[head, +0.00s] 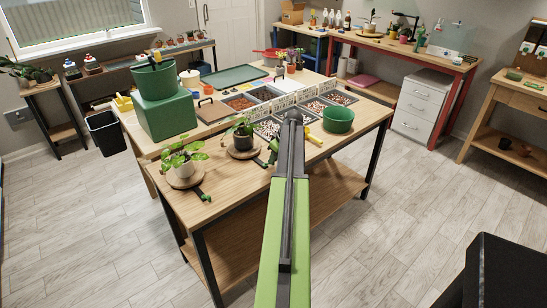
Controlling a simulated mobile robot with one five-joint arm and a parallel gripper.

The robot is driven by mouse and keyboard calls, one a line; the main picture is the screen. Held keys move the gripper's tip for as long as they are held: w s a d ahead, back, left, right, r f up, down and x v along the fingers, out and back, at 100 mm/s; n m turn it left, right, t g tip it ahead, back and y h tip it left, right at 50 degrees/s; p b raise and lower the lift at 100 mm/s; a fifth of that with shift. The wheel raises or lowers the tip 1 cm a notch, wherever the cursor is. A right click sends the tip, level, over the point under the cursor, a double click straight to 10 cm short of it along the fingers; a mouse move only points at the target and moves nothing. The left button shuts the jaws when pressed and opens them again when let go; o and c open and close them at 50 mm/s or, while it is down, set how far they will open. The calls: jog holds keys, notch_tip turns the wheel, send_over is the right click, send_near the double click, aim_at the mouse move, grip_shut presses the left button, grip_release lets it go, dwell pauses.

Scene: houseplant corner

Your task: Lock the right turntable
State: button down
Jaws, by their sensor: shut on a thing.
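The right turntable (231,153) is a round wooden disc on the front table, bearing a leafy plant in a dark pot (243,142). My gripper (268,158) is low at its right side, shut on what looks like the turntable's green lock lever. The arm hides part of this spot, and the fingers are small, so I cannot tell the lever's position.
A green pot (338,120) stands right of my arm. A large green block (167,116) stands at the left, and trays of pebbles and soil (270,130) lie behind the turntables. The table front (215,205) is mostly clear.

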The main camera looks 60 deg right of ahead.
jog(key=m, duration=0.1)
jog(key=a+m+h, duration=0.1)
jog(key=m, duration=0.2)
jog(key=shift+s+a+m+g+h, duration=0.3)
jog(key=shift+a+g, duration=0.05)
jog(key=shift+g, duration=0.05)
jog(key=shift+w+a+m+g+h, duration=0.1)
jog(key=shift+a+m+g+h, duration=0.2)
jog(key=shift+m, duration=0.75)
jog(key=shift+a+m+g+h, duration=0.2)
jog(key=shift+a+m+h, duration=0.15)
jog(key=shift+m, duration=0.7)
jog(key=c, duration=1.4)
grip_release()
jog(key=shift+c, duration=0.2)
jog(key=p+v, duration=1.6)
jog(key=v, duration=0.1)
jog(key=shift+r, duration=0.2)
